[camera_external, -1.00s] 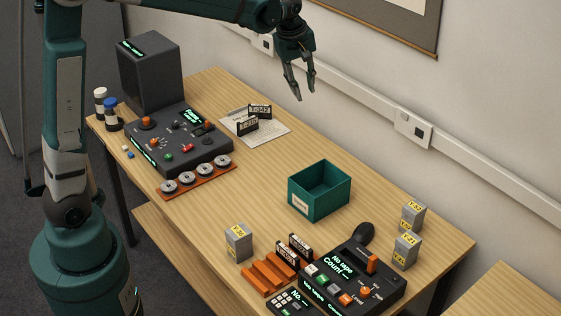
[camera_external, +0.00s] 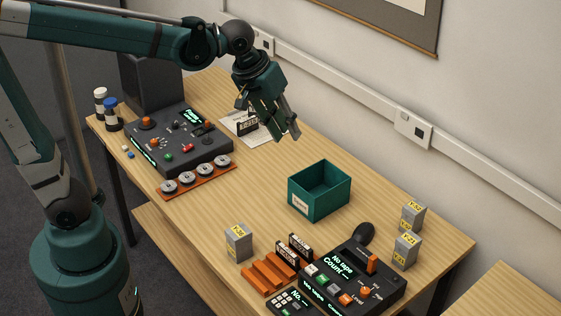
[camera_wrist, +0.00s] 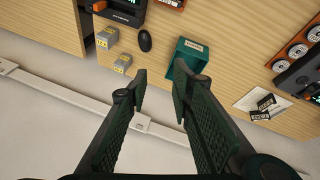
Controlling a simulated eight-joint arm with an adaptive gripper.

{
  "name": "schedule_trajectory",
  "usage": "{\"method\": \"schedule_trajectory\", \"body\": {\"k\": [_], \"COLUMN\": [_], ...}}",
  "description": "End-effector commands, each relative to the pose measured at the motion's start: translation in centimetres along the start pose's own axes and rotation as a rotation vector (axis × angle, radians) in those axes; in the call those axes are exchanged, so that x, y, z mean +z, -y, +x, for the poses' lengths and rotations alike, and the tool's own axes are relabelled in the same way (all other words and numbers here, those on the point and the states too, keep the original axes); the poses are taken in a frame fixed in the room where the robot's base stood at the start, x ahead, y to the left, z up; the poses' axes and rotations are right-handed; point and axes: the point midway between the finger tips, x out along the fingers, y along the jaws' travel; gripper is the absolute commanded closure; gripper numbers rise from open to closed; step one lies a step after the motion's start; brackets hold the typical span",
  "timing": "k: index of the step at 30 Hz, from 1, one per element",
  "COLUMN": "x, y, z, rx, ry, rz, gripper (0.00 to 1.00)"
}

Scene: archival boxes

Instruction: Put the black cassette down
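My gripper (camera_external: 287,133) hangs above the back part of the table, between the paper sheet and the teal box. In the wrist view its two fingers (camera_wrist: 160,78) are apart, with nothing between them. Two black cassettes with white labels stand on the sheet; one (camera_external: 247,127) shows beside my gripper, which hides much of the other. Both show in the wrist view, one (camera_wrist: 266,100) beside the other (camera_wrist: 260,115). Two more black cassettes, one (camera_external: 300,247) behind the other (camera_external: 286,255), stand by the orange rack (camera_external: 265,278).
The open teal box (camera_external: 306,205) looks empty inside. Grey blocks (camera_external: 238,243) stand at the front and right (camera_external: 406,250). A dark console (camera_external: 350,282) is at the right, another (camera_external: 180,140) at the left. Bare wood lies around the teal box.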

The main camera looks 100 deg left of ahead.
Motion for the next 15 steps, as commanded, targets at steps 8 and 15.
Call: {"method": "schedule_trajectory", "body": {"k": [8, 15], "x": [7.8, 14.0], "y": [-1.1, -1.1], "z": [-2.0, -3.1], "rx": [0.065, 0.123], "ry": [-0.019, -0.045], "rz": [0.259, 0.48], "gripper": [0.77, 0.77]}}
